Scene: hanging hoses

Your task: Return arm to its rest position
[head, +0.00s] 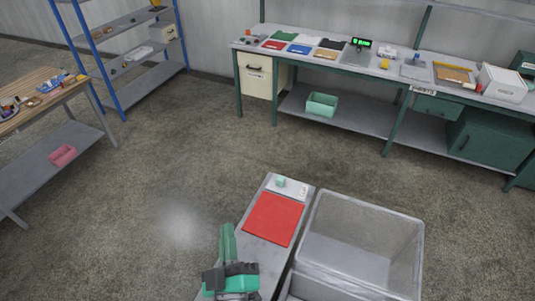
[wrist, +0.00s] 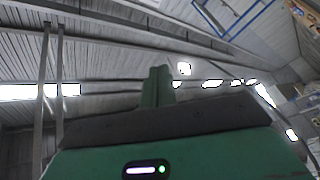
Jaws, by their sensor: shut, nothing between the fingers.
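My gripper (head: 227,230) shows at the bottom of the head view, with green fingers and a dark body, left of the red mat. Its fingers lie together, with nothing visible between them. In the wrist view the gripper (wrist: 158,72) points up toward the ceiling and its green fingers are side by side. No object is held. Most of the arm is outside the head view.
A grey platform with a red mat (head: 273,219) and a small mint block (head: 280,182) is close by. A clear bin (head: 360,245) stands to its right. Benches (head: 330,62) and a shelf rack (head: 125,55) line the room; the middle floor is free.

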